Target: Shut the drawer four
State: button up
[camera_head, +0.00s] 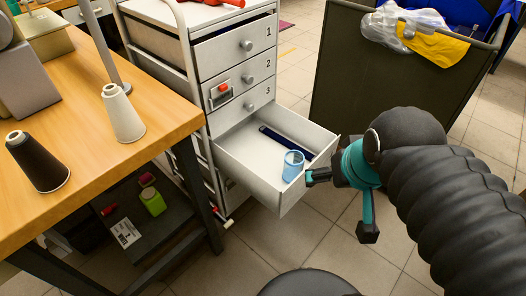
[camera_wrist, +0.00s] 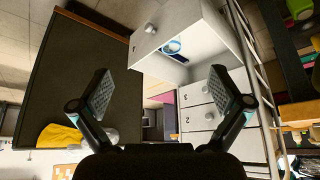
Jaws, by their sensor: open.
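Drawer four (camera_head: 248,181) is pulled well out of the white cabinet (camera_head: 203,60), below the drawers numbered 1, 2 and 3. In it are a blue translucent cup (camera_head: 292,166) near the front and a long dark blue object (camera_head: 285,142). My gripper (camera_head: 343,204) is open and empty, at the outer side of the drawer's front; one finger is close to the front panel, and I cannot tell whether it touches. In the wrist view the drawer's front panel (camera_wrist: 152,37) with its round knob (camera_wrist: 151,28) lies beyond my spread fingers (camera_wrist: 163,90). The cup (camera_wrist: 172,47) shows inside.
A wooden table (camera_head: 85,100) with thread cones stands at the left. A dark bin (camera_head: 372,85) with a yellow cloth and plastic bag on its rim stands behind my arm.

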aim_at(251, 159)
jog(key=z, duration=0.65)
jog(key=k, duration=0.9)
jog(key=u, duration=0.85)
jog(key=i, duration=0.5)
jog(key=u, duration=0.05)
